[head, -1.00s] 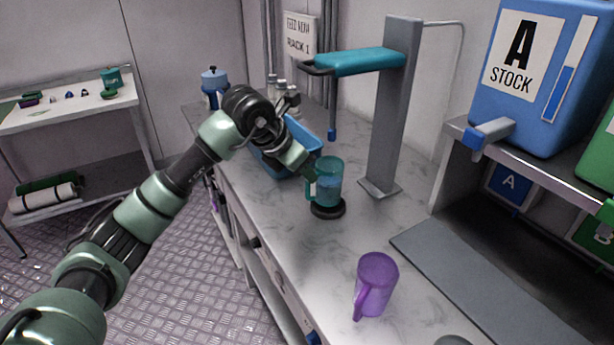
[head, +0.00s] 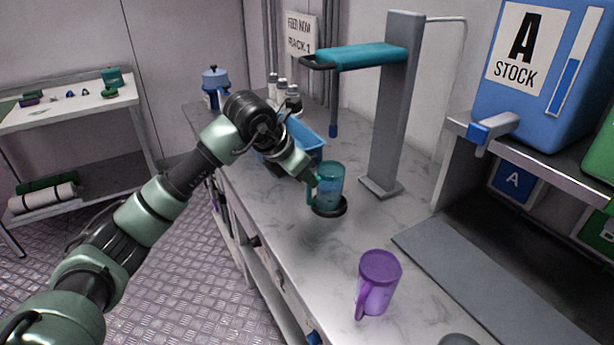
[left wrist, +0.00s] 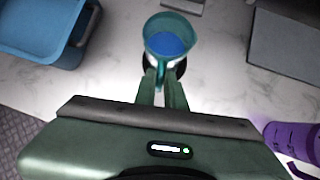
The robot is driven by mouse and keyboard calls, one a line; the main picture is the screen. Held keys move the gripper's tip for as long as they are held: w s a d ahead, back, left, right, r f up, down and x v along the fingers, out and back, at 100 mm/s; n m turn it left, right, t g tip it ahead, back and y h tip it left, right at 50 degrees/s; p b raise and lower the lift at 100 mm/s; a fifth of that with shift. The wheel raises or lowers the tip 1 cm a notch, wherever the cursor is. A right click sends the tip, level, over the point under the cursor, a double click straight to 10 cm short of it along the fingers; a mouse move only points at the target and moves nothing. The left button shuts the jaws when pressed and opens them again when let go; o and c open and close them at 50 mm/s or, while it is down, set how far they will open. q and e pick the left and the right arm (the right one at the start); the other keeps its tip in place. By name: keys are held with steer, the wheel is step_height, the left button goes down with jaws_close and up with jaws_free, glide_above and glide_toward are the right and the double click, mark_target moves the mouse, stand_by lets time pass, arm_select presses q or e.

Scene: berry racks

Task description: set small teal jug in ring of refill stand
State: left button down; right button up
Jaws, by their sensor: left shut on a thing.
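The small teal jug (head: 331,180) is upright, with blue inside it, as the left wrist view shows (left wrist: 170,27). My left gripper (head: 312,184) is shut on its handle, on the jug's near left side. The black ring (head: 343,207) is low at the counter, around or directly under the jug's base; I cannot tell whether the base rests fully in it. The refill stand (head: 388,130) is a grey column with a teal arm, behind and right of the jug. My right gripper is not in view.
A purple jug (head: 378,285) stands nearer on the counter, to the right. A blue bin (head: 307,138) is behind my left gripper. A blue stock tank (head: 545,75) sits on a shelf at right. A grey mat (head: 480,275) lies below the shelf.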

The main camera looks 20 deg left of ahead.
arm_select(q)
steer(key=c, duration=1.4)
jaws_free()
steer(key=shift+s, duration=0.1)
steer(key=v, duration=0.7)
steer(key=shift+s+a+r+b, duration=0.1)
steer(key=shift+s+r+b, duration=0.05)
steer(key=shift+r+b, duration=0.25)
